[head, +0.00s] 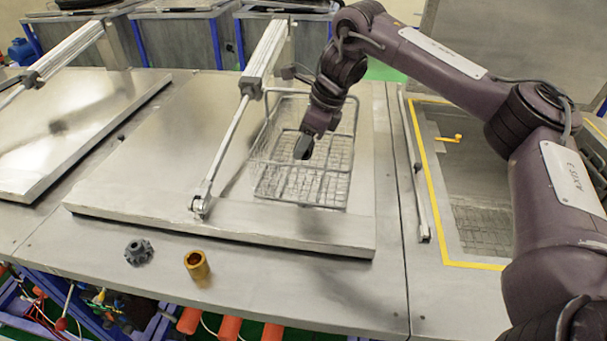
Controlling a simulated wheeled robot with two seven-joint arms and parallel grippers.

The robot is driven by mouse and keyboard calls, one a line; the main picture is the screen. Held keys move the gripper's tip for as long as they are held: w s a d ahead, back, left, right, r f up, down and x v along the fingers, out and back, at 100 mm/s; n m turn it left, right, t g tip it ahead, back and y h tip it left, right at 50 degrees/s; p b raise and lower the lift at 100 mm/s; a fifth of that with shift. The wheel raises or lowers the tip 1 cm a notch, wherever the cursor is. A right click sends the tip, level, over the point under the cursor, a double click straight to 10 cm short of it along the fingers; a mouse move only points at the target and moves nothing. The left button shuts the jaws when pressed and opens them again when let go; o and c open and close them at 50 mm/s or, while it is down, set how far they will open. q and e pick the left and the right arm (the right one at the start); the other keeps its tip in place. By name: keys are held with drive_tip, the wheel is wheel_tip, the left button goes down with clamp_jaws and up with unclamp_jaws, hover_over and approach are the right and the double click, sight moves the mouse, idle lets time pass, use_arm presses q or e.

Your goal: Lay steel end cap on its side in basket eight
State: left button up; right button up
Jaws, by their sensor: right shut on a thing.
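A wire basket (345,158) sits on the closed metal lid in the middle. No number shows on it. My right gripper (305,147) points down over the basket and is shut on a small dark grey piece, which looks like the steel end cap. The gripper hides most of that piece, and its tilt cannot be told. It appears to be above the basket floor; the exact height is unclear. My left gripper is not in view.
A dark grey toothed fitting (139,252) and a brass bushing (197,266) stand on the front table strip. A pneumatic cylinder (266,50) with its rod runs along the basket's left side. An open, yellow-edged tank (470,190) lies to the right.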

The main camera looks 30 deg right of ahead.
sight(304, 156)
wheel_tip(304, 156, down, 3)
drive_tip(key=shift+f, duration=0.15)
drive_tip(key=shift+f+p, duration=0.3)
drive_tip(key=shift+f, duration=0.05)
wheel_tip(304, 156, down, 3)
drive_tip(key=shift+f+p, duration=0.2)
drive_tip(key=shift+p, duration=0.15)
drive_tip(key=shift+f, duration=0.15)
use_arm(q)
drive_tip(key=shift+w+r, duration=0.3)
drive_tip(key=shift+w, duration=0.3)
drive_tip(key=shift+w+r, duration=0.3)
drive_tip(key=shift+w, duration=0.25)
use_arm(e)
drive_tip(key=o, duration=0.9)
drive_tip(key=shift+f, duration=0.1)
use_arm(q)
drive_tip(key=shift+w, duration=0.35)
use_arm(e)
drive_tip(key=shift+o, duration=1.4)
